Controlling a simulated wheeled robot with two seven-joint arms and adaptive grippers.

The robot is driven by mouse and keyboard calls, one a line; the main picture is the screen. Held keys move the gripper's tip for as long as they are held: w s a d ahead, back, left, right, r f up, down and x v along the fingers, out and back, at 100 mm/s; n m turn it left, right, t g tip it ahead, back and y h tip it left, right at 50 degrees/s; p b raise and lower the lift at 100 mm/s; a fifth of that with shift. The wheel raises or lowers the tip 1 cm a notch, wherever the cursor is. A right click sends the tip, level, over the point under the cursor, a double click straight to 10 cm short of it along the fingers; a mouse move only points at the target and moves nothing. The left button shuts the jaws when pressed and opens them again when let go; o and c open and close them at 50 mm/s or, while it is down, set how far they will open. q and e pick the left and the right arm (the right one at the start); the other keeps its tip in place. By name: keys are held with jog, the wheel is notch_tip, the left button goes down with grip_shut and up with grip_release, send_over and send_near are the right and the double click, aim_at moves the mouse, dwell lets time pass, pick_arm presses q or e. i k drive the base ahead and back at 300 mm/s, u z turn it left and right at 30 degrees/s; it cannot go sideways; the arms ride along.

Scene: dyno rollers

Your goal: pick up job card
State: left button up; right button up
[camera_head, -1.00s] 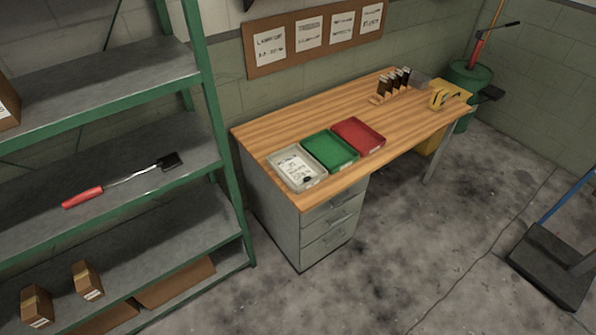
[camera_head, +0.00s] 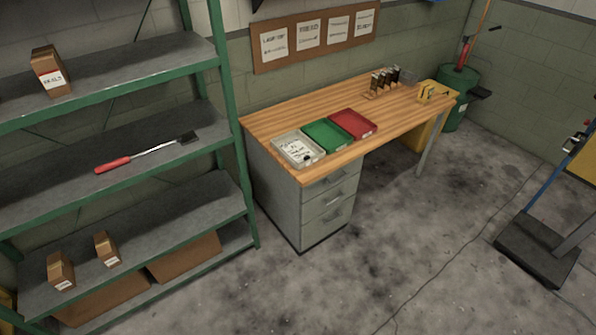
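A white card with dark writing, which looks like the job card (camera_head: 297,150), lies in the grey tray (camera_head: 316,159) at the near left part of the wooden desk (camera_head: 283,114). A green tray (camera_head: 328,135) and a red tray (camera_head: 353,123) stand beside it in a row. The writing is too small to read surely. A small dark item (camera_head: 307,160) shows at the tray's near edge. Neither of my grippers is in view.
A green-framed shelf unit (camera_head: 229,130) stands left of the desk, holding boxes and a red-handled tool (camera_head: 113,165). Stamps on a rack (camera_head: 383,83) and a yellow item (camera_head: 433,92) sit at the desk's far end. A platform scale (camera_head: 537,248) stands right.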

aim_at(298, 151)
jog(key=z, duration=0.2)
jog(key=k, duration=0.35)
jog(key=u, duration=1.45)
jog(key=i, duration=0.7)
jog(key=u, duration=0.45)
jog(key=i, duration=0.75)
jog(key=z, duration=0.15)
